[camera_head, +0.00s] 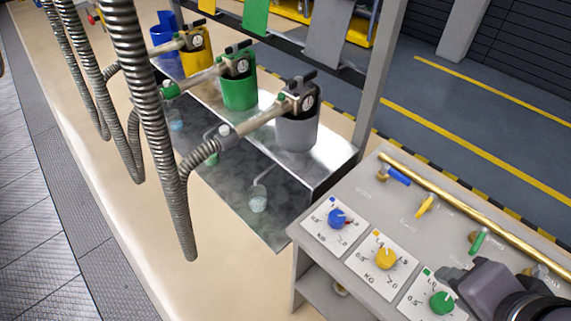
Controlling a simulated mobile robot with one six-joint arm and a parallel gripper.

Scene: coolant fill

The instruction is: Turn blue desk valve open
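The blue desk valve (398,175) is a small blue lever on a brass fitting, at the far left end of the grey desk (345,190). Its lever lies roughly along the brass pipe (450,200), unlike the yellow and green levers, which point across it. My gripper (452,283), dark grey, is at the lower right over the desk, near the green dial and well apart from the blue valve. Its fingers are small and partly merged in view, so their opening is unclear. No object shows in it.
The yellow valve (425,206) and green valve (478,243) sit along the pipe. Blue (336,218), yellow (385,258) and green (441,302) dials are in front. A metal bench (335,165) with coloured canisters stands left. Hoses (165,130) hang at left.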

